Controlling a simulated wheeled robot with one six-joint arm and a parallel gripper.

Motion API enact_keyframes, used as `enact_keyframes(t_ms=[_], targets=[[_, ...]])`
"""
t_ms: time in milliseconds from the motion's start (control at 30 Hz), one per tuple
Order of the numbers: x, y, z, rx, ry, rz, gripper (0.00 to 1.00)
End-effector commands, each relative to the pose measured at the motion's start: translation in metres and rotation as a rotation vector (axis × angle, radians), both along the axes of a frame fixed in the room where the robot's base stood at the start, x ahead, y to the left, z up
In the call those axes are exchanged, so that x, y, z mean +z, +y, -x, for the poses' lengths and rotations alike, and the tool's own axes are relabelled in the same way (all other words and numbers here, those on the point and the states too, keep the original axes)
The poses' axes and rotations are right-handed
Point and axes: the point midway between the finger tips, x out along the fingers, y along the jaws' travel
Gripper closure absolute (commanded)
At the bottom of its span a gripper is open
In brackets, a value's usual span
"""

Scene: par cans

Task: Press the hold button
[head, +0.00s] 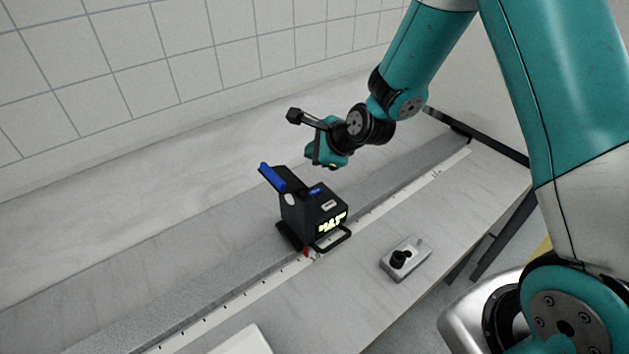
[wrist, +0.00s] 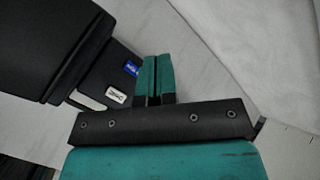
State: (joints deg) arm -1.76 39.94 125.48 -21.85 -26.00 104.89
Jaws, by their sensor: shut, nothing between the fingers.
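A black boxy instrument (head: 296,212) stands on the grey bench, with a blue lever-like part (head: 272,178) on top and a lit display (head: 332,221) on its front. Its upper face has a blue button (head: 318,190) and a white button (head: 329,205); their lettering is too small to read, so I cannot tell which is hold. In the wrist view, the blue button (wrist: 131,68) and the white button (wrist: 116,95) lie just left of the fingers. My gripper (head: 312,154), also in the wrist view (wrist: 156,58), is shut, empty and above the instrument, apart from it.
A small grey box with a black knob (head: 399,258) lies right of the instrument. A pale scale strip (head: 390,207) runs along the bench. A white object (head: 243,342) is cut off at the bottom. A tiled wall (head: 150,70) stands behind.

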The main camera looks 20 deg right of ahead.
Motion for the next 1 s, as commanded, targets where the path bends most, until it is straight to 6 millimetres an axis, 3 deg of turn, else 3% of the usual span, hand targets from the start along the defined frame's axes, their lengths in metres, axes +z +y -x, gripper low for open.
enact_keyframes(t_ms=[467,1000], targets=[[-0.008,0.000,0.000,0.000,0.000,0.000,1.00],[-0.076,0.000,0.000,0.000,0.000,0.000,1.00]])
